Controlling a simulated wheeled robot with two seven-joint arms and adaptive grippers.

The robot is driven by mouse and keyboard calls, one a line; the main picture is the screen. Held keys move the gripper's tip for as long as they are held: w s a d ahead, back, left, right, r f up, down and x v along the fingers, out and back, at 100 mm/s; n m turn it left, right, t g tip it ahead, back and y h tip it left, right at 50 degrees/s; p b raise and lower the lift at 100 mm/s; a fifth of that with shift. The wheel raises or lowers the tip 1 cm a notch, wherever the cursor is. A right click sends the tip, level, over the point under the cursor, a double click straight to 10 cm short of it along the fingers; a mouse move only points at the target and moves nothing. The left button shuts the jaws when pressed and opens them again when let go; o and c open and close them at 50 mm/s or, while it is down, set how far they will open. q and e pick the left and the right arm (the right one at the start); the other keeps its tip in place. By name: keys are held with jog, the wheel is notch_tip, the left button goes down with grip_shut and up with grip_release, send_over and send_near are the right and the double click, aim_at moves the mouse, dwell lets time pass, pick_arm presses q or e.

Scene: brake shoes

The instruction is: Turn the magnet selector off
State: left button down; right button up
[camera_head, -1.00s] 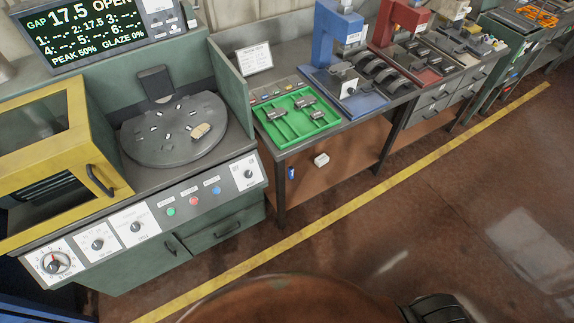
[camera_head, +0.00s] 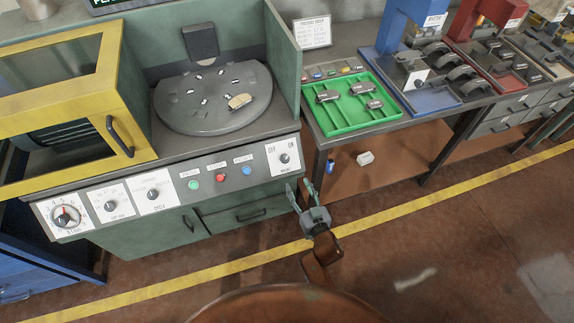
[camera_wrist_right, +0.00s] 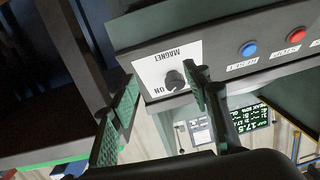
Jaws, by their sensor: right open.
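The magnet selector is a dark knob (camera_head: 284,158) on a white plate (camera_head: 273,162) at the right end of the green machine's front panel. The plate reads OFF at left and ON at right in the head view. The pointer's direction is too small to tell. My right gripper (camera_head: 301,190) is open and empty, just below and in front of the plate, apart from it. In the right wrist view the knob (camera_wrist_right: 175,80) shows upside down, beyond and between the two open fingers (camera_wrist_right: 161,78). My left gripper is not in view.
Green, red and blue buttons (camera_head: 220,177) sit left of the plate. A round grey table (camera_head: 205,115) holds several small pieces. A yellow-framed door (camera_head: 115,90) stands at left. A green tray (camera_head: 350,125) lies on the bench at right. The floor in front is open.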

jog(key=t, duration=0.1)
send_near(286, 160)
jog(key=b+x, duration=0.2)
jog(key=x, duration=0.4)
jog(key=shift+w+a+f, duration=0.1)
jog(key=shift+w+f, duration=0.05)
jog(key=shift+w, duration=0.25)
jog(key=shift+w+a, duration=0.25)
jog(key=shift+w, duration=0.45)
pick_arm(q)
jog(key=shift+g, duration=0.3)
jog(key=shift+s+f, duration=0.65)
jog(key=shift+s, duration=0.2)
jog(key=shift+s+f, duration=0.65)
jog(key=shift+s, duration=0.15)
pick_arm(e)
jog(key=shift+y, duration=0.4)
jog(key=c, duration=1.2)
